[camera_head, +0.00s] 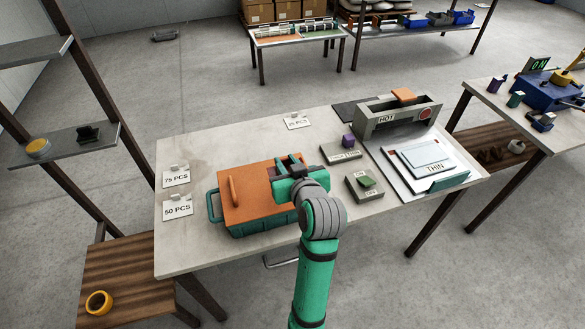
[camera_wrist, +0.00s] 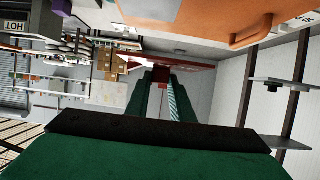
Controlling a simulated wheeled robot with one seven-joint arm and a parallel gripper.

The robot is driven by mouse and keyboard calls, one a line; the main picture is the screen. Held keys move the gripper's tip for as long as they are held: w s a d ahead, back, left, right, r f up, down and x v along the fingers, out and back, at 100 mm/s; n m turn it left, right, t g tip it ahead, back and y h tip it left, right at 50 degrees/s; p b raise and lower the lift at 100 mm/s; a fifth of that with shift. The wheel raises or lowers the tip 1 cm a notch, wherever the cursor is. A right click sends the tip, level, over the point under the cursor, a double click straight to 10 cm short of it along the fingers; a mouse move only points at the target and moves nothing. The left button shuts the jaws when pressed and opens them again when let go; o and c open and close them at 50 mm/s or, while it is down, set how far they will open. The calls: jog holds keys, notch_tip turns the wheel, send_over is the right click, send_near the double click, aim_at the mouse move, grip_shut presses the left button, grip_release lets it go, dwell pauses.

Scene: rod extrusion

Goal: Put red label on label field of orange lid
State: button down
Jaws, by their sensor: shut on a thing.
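The orange lid (camera_head: 258,190) with its raised handle lies on a green box (camera_head: 262,228) on the table. It also shows upside down at the top of the wrist view (camera_wrist: 225,15), with a pale panel, seemingly the label field (camera_wrist: 150,10), on it. My gripper (camera_head: 289,163) is over the lid's far right part. In the wrist view my gripper (camera_wrist: 168,78) is shut on the red label (camera_wrist: 200,66), which shows as a thin red strip at the fingertips, close to the lid. I cannot tell whether it touches. In the head view my gripper hides the label and the label field.
A grey HOT device (camera_head: 395,118) stands at the back right. Small blocks (camera_head: 341,153) and (camera_head: 365,184) and a white THIN stack (camera_head: 425,157) lie right of the box. Cards marked 75 PCS (camera_head: 176,178) and 50 PCS (camera_head: 177,208) stand left.

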jog(key=w+f, duration=0.3)
jog(key=w+d+f, duration=0.1)
jog(key=w+f, duration=0.3)
jog(key=shift+w+d, duration=0.1)
jog(key=shift+d, duration=0.1)
jog(key=shift+f, duration=1.5)
jog(key=shift+f, duration=0.1)
jog(key=c, duration=1.5)
grip_release()
jog(key=shift+c, duration=0.2)
jog(key=v, duration=1.2)
jog(key=shift+a, duration=0.1)
